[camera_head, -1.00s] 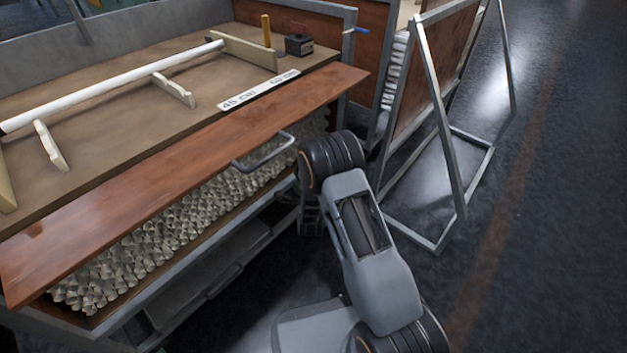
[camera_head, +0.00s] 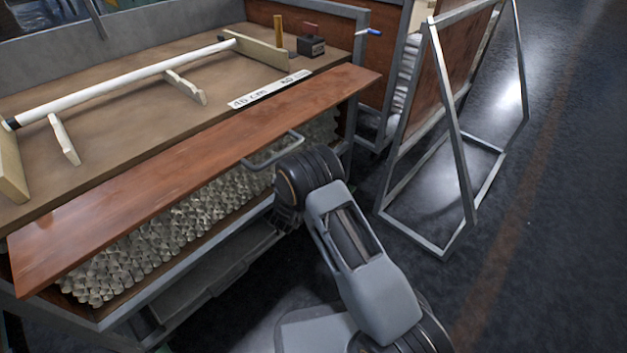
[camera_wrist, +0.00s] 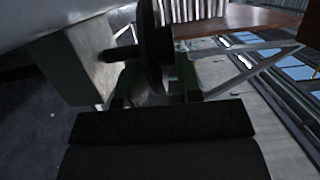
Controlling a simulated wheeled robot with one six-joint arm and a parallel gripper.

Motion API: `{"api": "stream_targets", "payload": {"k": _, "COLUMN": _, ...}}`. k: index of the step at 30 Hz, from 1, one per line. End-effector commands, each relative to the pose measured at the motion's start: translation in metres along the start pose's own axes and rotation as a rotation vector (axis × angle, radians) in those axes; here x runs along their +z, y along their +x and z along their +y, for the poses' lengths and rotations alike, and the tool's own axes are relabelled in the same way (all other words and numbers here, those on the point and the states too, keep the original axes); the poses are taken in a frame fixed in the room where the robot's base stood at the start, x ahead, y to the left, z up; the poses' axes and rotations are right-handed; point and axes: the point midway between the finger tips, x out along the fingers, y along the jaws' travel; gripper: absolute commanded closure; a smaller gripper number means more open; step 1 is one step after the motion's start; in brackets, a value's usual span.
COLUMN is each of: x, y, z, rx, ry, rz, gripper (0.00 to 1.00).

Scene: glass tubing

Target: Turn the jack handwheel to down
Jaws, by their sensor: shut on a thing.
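In the wrist view, a dark round handwheel (camera_wrist: 154,40) shows nearly edge-on at the upper middle, with a short dark shaft or knob on its left. My gripper (camera_wrist: 150,92) has a finger on either side of the wheel's lower rim and is shut on it. A pale and green block-like body (camera_wrist: 88,65) stands just left of the wheel. In the head view, the wheel is not visible and my arm hides most of my gripper, low beside the bench front.
The bench has a red-brown front board (camera_head: 200,165) and a bent metal handle (camera_head: 272,150) close to my arm. White tubing (camera_head: 120,80) rests on supports on top. A metal A-frame (camera_head: 455,150) stands to the right, with open floor beyond.

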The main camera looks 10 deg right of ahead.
Motion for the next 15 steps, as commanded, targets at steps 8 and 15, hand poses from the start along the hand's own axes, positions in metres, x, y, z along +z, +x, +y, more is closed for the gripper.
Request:
{"api": "stream_targets", "payload": {"k": 8, "x": 0.0016, "y": 0.0014, "z": -0.0022, "rx": -0.005, "ry": 0.004, "rz": -0.002, "gripper": 0.91}}
{"api": "stream_targets", "payload": {"k": 15, "x": 0.0013, "y": 0.0010, "z": -0.0017, "rx": -0.004, "ry": 0.003, "rz": -0.002, "gripper": 0.48}}
